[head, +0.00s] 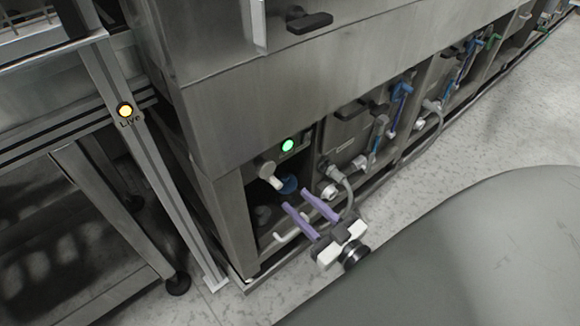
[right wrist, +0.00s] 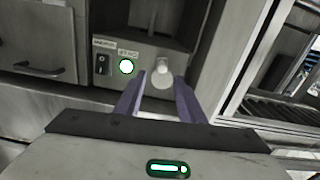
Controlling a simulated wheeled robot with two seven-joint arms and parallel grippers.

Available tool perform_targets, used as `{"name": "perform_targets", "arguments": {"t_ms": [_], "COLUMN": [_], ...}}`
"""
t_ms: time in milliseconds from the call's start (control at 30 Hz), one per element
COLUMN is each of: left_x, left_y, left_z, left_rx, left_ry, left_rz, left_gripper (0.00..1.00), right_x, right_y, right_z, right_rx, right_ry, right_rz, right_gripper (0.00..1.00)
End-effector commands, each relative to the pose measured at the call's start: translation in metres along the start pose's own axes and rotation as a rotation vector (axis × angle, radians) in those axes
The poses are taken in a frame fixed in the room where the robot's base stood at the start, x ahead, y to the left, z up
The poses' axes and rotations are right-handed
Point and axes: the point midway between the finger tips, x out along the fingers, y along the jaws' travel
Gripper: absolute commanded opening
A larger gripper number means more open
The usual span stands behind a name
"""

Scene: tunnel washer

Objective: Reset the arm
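My right gripper (head: 302,208) has purple fingers and is open. It sits low in front of the open bay at the near end of the steel washer (head: 230,120). In the right wrist view the two fingers (right wrist: 160,95) are spread with a gap between them. A pale rounded knob or handle (right wrist: 162,74) shows beyond that gap; I cannot tell whether the fingers touch it. A green lit button (right wrist: 126,67) glows left of it, beside a black switch (right wrist: 102,64). The green light also shows in the head view (head: 288,145). My left gripper is not in view.
Blue-handled valves (head: 400,90) and hoses line the washer's lower side. A steel frame post (head: 150,160) with a yellow light (head: 125,110) labelled "Live" stands at left. Pale floor (head: 500,130) is open at right.

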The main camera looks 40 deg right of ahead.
Motion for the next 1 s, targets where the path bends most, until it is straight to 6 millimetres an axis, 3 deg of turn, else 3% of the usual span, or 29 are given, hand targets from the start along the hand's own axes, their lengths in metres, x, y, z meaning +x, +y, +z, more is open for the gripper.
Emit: {"name": "perform_targets", "arguments": {"t_ms": [167, 733, 867, 1000], "left_x": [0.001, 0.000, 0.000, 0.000], "left_y": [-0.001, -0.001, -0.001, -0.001], "left_z": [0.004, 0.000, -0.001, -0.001], "left_rx": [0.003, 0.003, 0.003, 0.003], "left_ry": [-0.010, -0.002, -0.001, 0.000], "left_rz": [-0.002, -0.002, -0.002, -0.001], "left_gripper": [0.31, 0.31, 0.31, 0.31], "right_x": [-0.009, -0.008, -0.002, 0.001], "right_y": [0.000, -0.002, -0.015, -0.040], "right_z": [-0.001, 0.000, 0.005, 0.014], "right_rx": [0.000, 0.001, 0.008, 0.015], "right_ry": [0.002, -0.009, -0.091, -0.274], "right_rz": [0.000, -0.003, -0.027, -0.070], "right_gripper": [0.36, 0.36, 0.36, 0.36]}}
